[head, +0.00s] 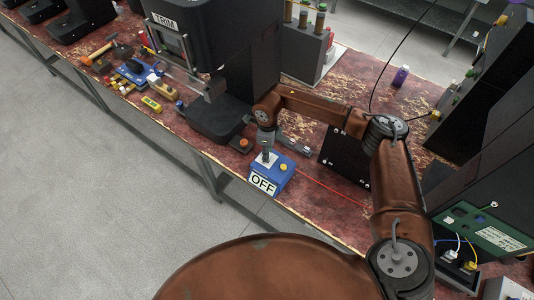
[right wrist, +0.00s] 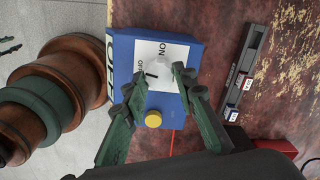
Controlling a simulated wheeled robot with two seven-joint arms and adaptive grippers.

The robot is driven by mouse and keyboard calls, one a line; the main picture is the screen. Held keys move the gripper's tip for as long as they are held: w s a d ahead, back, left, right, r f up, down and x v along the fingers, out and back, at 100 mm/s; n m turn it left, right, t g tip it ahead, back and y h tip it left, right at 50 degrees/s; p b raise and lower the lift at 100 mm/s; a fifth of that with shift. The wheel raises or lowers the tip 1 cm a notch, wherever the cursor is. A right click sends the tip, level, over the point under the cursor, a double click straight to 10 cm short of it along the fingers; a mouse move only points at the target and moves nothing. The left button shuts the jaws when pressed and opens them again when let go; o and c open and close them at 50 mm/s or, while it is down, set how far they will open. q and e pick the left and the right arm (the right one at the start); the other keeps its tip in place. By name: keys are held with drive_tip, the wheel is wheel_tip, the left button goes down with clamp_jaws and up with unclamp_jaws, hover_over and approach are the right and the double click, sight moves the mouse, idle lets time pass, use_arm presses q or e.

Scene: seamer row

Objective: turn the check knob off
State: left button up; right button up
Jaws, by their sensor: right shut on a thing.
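A blue box (head: 271,178) with an OFF label stands near the table's front edge. Its top has a white plate (right wrist: 150,48) with ON and OFF marks and a yellow button (right wrist: 153,119). The check knob (right wrist: 157,84), pale and partly hidden by the fingers, is on this plate. My right gripper (right wrist: 160,86) is shut on the knob from above. In the head view the right gripper (head: 267,152) covers the knob, so I cannot tell its exact setting. Dark prongs at the left edge of the right wrist view look like my left gripper (right wrist: 10,46); their opening is unclear.
A dark machine with a TRIM label (head: 164,21) stands behind the box. A grey bar-shaped device (head: 296,145) lies close behind it. Tools and small parts, including a yellow tester (head: 152,104), lie to the left. A thin red line runs right across the worn table.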

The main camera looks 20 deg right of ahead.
drive_tip(key=shift+n+b, duration=0.5)
drive_tip(key=shift+n, duration=0.6)
drive_tip(key=o, duration=1.1)
wheel_tip(320, 180, up, 12)
